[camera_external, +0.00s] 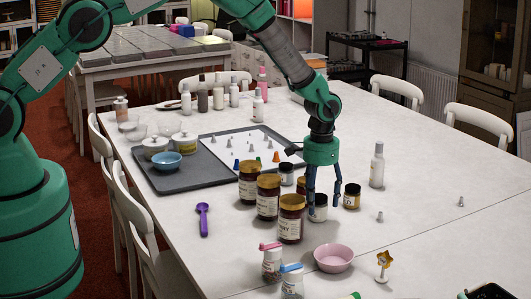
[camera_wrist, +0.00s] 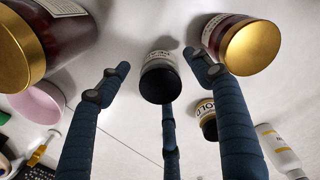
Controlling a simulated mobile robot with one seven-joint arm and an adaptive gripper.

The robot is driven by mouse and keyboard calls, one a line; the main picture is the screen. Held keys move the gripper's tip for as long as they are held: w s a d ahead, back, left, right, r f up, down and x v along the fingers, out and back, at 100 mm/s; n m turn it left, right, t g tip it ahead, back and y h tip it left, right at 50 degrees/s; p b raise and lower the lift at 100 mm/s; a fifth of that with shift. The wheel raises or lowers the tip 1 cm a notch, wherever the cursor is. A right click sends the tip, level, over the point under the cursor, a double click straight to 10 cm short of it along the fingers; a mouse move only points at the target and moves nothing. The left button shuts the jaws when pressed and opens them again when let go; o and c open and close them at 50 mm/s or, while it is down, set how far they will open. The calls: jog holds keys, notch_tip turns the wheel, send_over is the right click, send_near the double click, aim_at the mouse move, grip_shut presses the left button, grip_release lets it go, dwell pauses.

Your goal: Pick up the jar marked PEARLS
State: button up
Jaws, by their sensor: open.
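A small jar with a black lid and a pale label (camera_external: 317,212) stands upright on the table under my gripper (camera_external: 323,201). In the wrist view the same jar (camera_wrist: 159,80) lies between the spread fingers of my open gripper (camera_wrist: 158,74), with gaps on the left and right. A jar labelled GOLD (camera_wrist: 207,121) stands just right of my fingers and also shows in the external view (camera_external: 352,197).
Large brown jars with gold lids (camera_external: 291,222) crowd the left side of my gripper. A white bottle (camera_external: 377,167) stands to the right. A pink bowl (camera_external: 333,259) and small shakers (camera_external: 271,263) are in front. A grey tray (camera_external: 190,183) lies behind left. The table's right is mostly clear.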

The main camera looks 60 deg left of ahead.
aim_at(319, 196)
jog(key=c, duration=1.3)
jog(key=shift+r+p, duration=0.35)
jog(key=shift+r, duration=4.7)
